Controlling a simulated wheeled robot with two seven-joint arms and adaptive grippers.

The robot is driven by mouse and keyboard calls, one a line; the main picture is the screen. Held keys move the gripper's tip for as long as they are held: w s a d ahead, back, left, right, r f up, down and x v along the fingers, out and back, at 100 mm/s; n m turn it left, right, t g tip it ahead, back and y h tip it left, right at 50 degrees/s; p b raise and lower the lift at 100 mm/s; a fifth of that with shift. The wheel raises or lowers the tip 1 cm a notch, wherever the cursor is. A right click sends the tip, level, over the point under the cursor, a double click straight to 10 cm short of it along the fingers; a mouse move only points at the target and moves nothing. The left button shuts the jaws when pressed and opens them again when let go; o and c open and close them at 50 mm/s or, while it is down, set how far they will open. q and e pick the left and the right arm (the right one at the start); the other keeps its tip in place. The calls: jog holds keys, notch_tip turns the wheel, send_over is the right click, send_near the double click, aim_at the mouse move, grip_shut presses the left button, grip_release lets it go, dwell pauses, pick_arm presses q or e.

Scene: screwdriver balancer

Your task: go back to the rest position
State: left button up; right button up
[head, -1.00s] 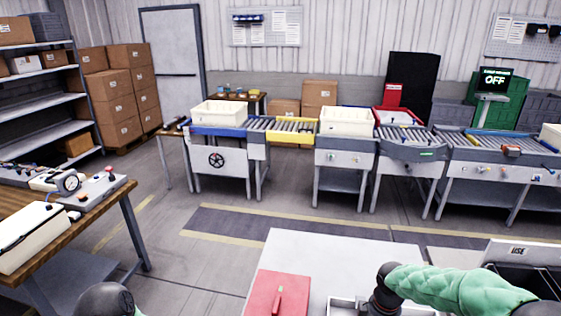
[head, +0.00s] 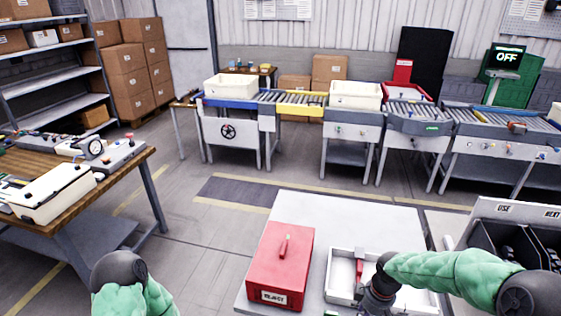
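My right arm in its green sleeve comes in from the right. Its dark wrist and gripper (head: 372,302) are low over a white tray (head: 337,289) on the light table, and the fingers are too dark and small to read. A small red item (head: 360,266) shows in the tray just behind the gripper; I cannot tell whether they touch. Of my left arm only a dark joint and green sleeve show at the lower left; its gripper is out of view.
A red box labelled REJECT (head: 280,265) stands on the light table (head: 345,208), left of the tray. A dark bin marked USE and NEXT (head: 518,208) is at the right. A wooden workbench (head: 125,172) is at the left. Conveyors stand behind, with open floor between.

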jog(key=s+a+f+m+y+b, duration=0.1)
jog(key=s+a+f+m, duration=0.4)
jog(key=f, duration=0.7)
jog(key=s+a+f+m+y+b, duration=0.2)
jog(key=s+a+f+m, duration=0.4)
jog(key=s+a+f, duration=0.4)
notch_tip(320, 180, down, 2)
jog(key=shift+s+f+b, duration=0.2)
jog(key=shift+s+b, duration=0.35)
jog(key=shift+s, duration=0.4)
